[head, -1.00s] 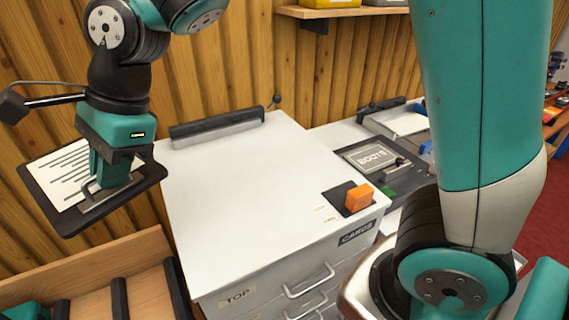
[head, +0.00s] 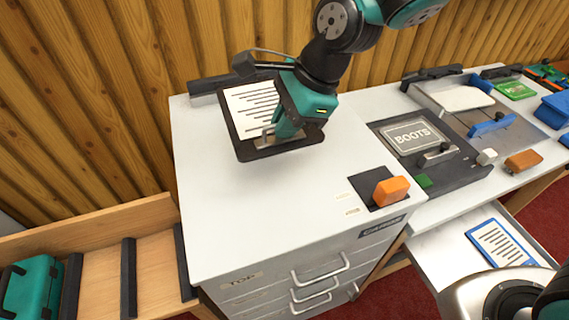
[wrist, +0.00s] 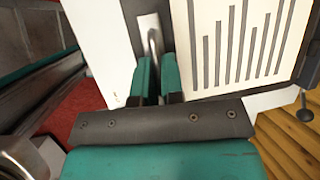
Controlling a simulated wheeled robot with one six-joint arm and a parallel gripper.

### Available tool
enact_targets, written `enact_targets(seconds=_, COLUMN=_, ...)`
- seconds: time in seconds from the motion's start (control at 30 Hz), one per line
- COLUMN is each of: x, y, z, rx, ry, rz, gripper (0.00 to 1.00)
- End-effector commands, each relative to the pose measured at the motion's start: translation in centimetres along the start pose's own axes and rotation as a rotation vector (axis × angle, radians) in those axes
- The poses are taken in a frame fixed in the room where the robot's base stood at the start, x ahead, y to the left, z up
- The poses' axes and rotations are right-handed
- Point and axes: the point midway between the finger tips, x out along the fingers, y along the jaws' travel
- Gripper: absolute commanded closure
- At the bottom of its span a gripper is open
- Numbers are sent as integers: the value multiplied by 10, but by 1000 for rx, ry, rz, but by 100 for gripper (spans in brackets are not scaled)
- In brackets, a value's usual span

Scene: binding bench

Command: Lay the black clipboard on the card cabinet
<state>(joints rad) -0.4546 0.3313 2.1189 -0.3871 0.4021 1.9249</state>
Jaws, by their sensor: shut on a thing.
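The black clipboard (head: 246,149) holds a white lined sheet and has a metal clip. My gripper (head: 268,137) is shut on its clip end. The clipboard is over the white top of the card cabinet (head: 260,210), toward its back; whether it touches the top cannot be told. In the wrist view the gripper fingers (wrist: 158,75) close on the metal clip of the clipboard (wrist: 178,40), and the lined sheet shows to the right.
An orange block (head: 391,191) sits in a dark patch at the cabinet top's front right corner. A black bar stands along the back edge. A BOOTS plate (head: 412,137) lies on the bench to the right. The cabinet top's front left is clear.

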Motion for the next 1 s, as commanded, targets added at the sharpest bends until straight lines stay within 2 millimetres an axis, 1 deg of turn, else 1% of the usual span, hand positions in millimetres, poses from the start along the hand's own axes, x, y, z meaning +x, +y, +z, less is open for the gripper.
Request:
enact_targets(seconds=0.03, x=14, y=4, z=-6, rx=3, ry=1, rz=7, gripper=100)
enact_targets(seconds=0.1, x=31, y=8, z=-13, rx=3, ry=1, rz=6, gripper=100)
enact_targets(seconds=0.2, x=52, y=12, z=-22, rx=3, ry=1, rz=4, gripper=100)
enact_targets(seconds=0.3, x=66, y=14, z=-28, rx=2, ry=1, rz=2, gripper=100)
enact_targets(seconds=0.47, x=78, y=16, z=-34, rx=3, ry=1, rz=0, gripper=100)
enact_targets(seconds=0.6, x=97, y=21, z=-42, rx=3, ry=1, rz=3, gripper=100)
enact_targets(seconds=0.7, x=106, y=22, z=-45, rx=3, ry=0, rz=0, gripper=100)
enact_targets(seconds=1.0, x=108, y=22, z=-46, rx=1, ry=0, rz=-3, gripper=100)
